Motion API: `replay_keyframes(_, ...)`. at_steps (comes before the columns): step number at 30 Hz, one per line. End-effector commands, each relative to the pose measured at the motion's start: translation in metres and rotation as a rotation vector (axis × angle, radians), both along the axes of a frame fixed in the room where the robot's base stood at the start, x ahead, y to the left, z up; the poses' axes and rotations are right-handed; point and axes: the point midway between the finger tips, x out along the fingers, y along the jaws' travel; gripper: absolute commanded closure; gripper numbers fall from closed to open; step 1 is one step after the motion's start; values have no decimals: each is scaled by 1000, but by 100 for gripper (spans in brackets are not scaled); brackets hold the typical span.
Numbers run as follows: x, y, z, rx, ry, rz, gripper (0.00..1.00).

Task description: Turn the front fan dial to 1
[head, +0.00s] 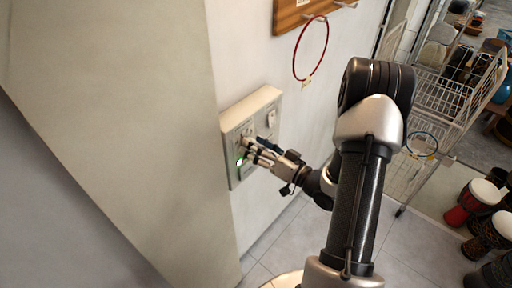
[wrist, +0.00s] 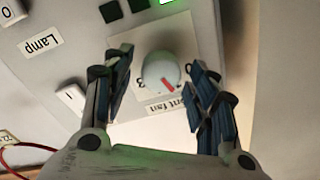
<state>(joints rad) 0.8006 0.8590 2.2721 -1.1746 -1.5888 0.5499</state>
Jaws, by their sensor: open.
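The front fan dial (wrist: 160,72) is a round pale knob with a red mark that points down and slightly right in the wrist view. A label ending in "nt fan" (wrist: 170,104) sits just below it, partly hidden by a finger. Digits show beside the knob, partly covered. My gripper (wrist: 160,75) is open, with one dark-padded finger on each side of the knob. I cannot tell whether either finger touches it. In the head view my gripper (head: 254,148) is at the face of the wall panel (head: 233,127) and hides the dial.
A lit green indicator (head: 240,162) is on the panel. A red hoop (head: 310,48) hangs from a wooden rack. A wire cart (head: 445,95) and drums (head: 475,200) stand at the right.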

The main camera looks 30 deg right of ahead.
Motion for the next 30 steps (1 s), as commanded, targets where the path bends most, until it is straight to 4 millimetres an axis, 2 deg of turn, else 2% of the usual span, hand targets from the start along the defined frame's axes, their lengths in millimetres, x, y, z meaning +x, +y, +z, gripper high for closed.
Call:
replay_keyframes(11, -6, -3, 0, 1, 1, -2, 46)
replay_keyframes(14, -18, -9, -1, 1, 2, -5, 46)
replay_keyframes(24, -85, -35, -2, 2, 1, -7, 46)
replay_keyframes(30, -107, -43, -3, 1, 1, -3, 46)
